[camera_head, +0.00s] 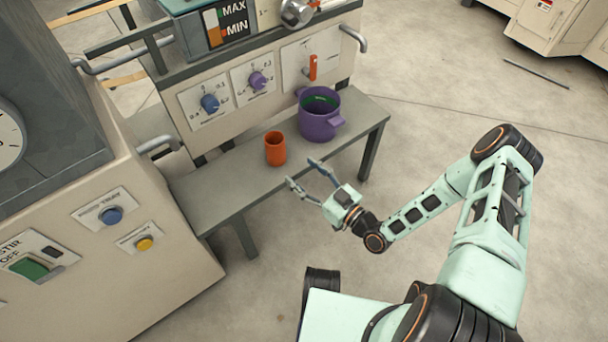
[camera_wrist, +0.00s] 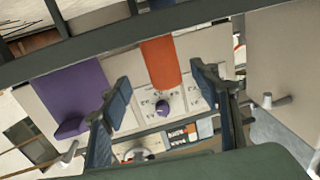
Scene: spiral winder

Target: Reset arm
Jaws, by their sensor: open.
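My gripper (camera_head: 301,173) is open and empty at the front edge of the grey bench (camera_head: 225,188). Its two fingers point toward an orange cup (camera_head: 275,150), which stands upright on the bench just beyond the fingertips, apart from them in the head view. In the wrist view my gripper (camera_wrist: 162,92) has its fingers spread wide, with the orange cup (camera_wrist: 160,62) showing between them. A purple two-handled pot (camera_head: 319,118) with something green inside stands to the right of the cup. The purple pot (camera_wrist: 70,90) is at the left in the wrist view.
Behind the bench is a panel with a blue knob (camera_head: 210,103), a purple knob (camera_head: 257,81) and an orange lever (camera_head: 312,66). A large machine cabinet (camera_head: 150,255) stands at the left. The floor right of the bench is open, with a thin rod (camera_head: 536,73) farther back.

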